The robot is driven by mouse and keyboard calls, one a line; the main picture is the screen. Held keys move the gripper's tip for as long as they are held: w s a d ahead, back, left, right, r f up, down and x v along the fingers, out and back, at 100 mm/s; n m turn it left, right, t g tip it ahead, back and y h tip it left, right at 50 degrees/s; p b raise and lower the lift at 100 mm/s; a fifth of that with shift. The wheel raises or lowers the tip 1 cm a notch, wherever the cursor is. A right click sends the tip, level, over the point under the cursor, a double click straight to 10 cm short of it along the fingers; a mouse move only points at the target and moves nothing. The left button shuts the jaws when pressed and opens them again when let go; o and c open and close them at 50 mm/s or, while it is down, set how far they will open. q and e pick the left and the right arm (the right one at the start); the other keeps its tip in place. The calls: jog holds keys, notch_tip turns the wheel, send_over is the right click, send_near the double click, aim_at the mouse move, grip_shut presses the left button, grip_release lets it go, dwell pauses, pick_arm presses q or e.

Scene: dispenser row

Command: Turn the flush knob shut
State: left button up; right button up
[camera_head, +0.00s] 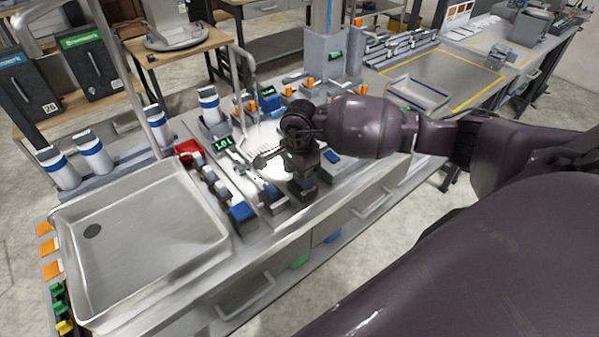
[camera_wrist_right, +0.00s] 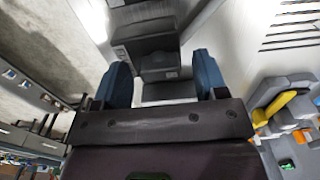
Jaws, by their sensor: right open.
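My right gripper (camera_head: 302,190) reaches in from the right over the dispenser bench and points down between the rows of fittings. Its fingertips are hard to make out in the head view. In the right wrist view the gripper (camera_wrist_right: 162,78) is open, with its two blue fingertips spread apart. A dark grey block (camera_wrist_right: 160,50) shows between and beyond them; I cannot tell whether they touch it. Blue-ended fittings (camera_head: 242,212) and (camera_head: 270,193) stand to the gripper's left. Which one is the flush knob I cannot tell. My left gripper is not in view.
A wide steel sink tray (camera_head: 150,240) fills the left of the bench. White bottles with blue bands (camera_head: 208,105) and a green display (camera_head: 223,143) stand behind the fittings. A shallow tray (camera_head: 418,93) lies to the right. The floor in front is clear.

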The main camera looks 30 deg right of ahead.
jog(key=shift+f, duration=0.2)
jog(key=shift+c, duration=0.2)
jog(key=c, duration=0.9)
